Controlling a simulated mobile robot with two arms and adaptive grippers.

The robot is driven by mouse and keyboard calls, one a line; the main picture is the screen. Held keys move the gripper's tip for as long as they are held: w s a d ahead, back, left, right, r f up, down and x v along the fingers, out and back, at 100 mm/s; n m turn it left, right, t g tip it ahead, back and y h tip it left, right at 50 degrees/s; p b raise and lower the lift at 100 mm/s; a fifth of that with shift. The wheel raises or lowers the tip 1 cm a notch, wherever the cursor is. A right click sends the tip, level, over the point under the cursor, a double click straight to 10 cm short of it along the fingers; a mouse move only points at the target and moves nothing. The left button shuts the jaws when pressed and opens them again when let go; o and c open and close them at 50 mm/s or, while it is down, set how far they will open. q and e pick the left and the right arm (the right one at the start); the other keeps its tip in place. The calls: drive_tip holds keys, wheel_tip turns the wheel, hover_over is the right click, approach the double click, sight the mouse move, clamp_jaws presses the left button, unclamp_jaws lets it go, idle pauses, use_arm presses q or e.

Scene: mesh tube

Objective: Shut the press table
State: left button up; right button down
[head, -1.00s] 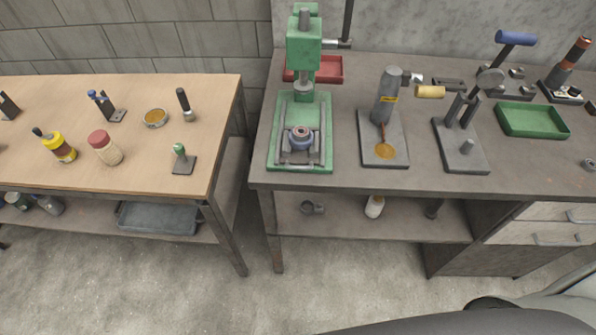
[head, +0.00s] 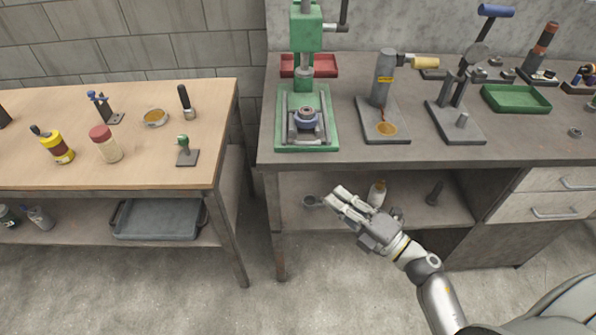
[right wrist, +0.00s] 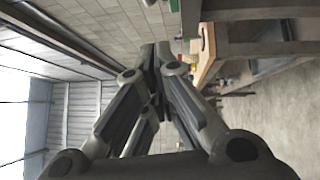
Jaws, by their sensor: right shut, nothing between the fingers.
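The green press (head: 306,28) stands upright at the back left of the grey workbench. Its press table (head: 305,140) is a grey sliding plate on the green base, between two side rails. A dark blue-grey ring-shaped part (head: 306,118) sits on the plate, in front of the ram (head: 304,78) in the picture. My right gripper (head: 335,199) is in front of the bench, below the top's front edge and apart from the press. Its fingers are shut and empty; they also meet in the right wrist view (right wrist: 161,58). My left gripper is not in view.
A dispenser on a grey plate (head: 384,130), a lever press (head: 462,130) and a green tray (head: 515,99) stand to the right. A red tray (head: 325,70) lies behind the press. A wooden table (head: 70,165) with tools is left, across a gap.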

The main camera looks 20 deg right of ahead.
drive_tip(key=shift+n, duration=0.4)
drive_tip(key=p+x, duration=0.1)
drive_tip(key=x, duration=0.3)
drive_tip(key=d+p+x, duration=0.1)
drive_tip(key=x, duration=0.3)
drive_tip(key=r+p+x, duration=0.1)
drive_tip(key=x, duration=0.3)
drive_tip(key=shift+w+d, duration=0.15)
drive_tip(key=shift+w, duration=0.25)
drive_tip(key=shift+w+d, duration=0.15)
drive_tip(key=shift+w, duration=0.35)
drive_tip(key=shift+w, duration=0.1)
